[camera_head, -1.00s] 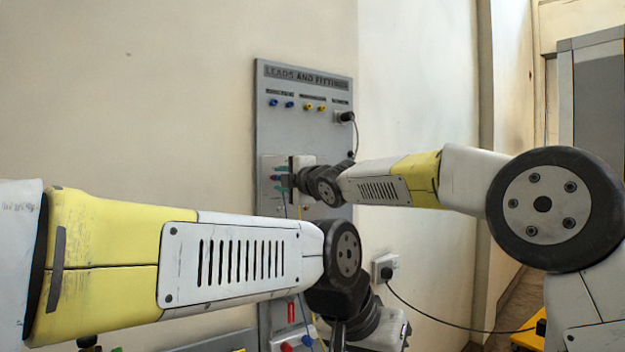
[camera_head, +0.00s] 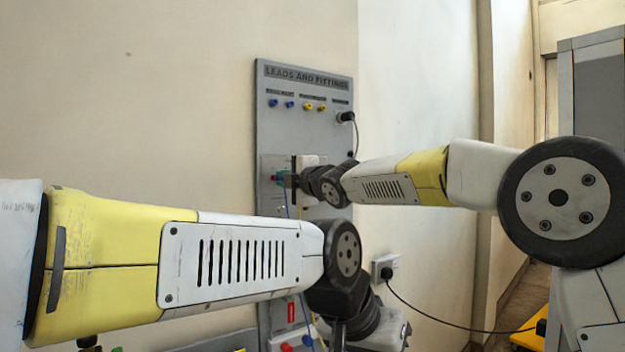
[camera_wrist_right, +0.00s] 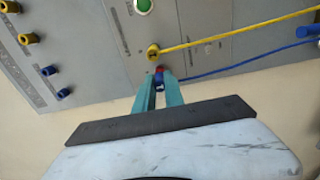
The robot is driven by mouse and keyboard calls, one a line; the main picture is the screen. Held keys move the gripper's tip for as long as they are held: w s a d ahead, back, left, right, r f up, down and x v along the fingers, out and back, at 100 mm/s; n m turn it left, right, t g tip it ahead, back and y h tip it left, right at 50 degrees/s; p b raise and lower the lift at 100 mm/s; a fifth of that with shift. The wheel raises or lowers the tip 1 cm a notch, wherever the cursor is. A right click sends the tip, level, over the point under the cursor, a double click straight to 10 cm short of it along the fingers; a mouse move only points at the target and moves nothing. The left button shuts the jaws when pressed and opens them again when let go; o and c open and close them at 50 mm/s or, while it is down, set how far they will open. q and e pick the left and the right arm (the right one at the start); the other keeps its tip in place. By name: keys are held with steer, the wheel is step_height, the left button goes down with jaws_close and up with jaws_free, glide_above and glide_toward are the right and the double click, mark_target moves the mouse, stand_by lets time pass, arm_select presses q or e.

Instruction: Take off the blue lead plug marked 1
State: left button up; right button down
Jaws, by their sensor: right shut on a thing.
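My right gripper (camera_wrist_right: 160,84) has teal fingers shut on a blue plug (camera_wrist_right: 160,88) at the panel (camera_wrist_right: 95,60). A small red part shows just beyond the plug. I cannot tell whether the plug is still seated, and no number is readable on it. A blue lead (camera_wrist_right: 240,67) runs from it to the right. In the head view the right gripper (camera_head: 282,178) is at the grey panel (camera_head: 300,130), partly hidden by its own wrist. My left gripper (camera_head: 338,335) is at the bottom, mostly out of frame; its jaws are unclear.
A yellow plug (camera_wrist_right: 153,52) with a yellow lead (camera_wrist_right: 240,33) sits close beside the fingers. Several blue and yellow sockets (camera_head: 290,104) and a black plug (camera_head: 346,117) are higher on the panel. A wall socket with a black cable (camera_head: 386,272) is at the right.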

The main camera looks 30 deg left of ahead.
steer(key=shift+v, duration=1.95)
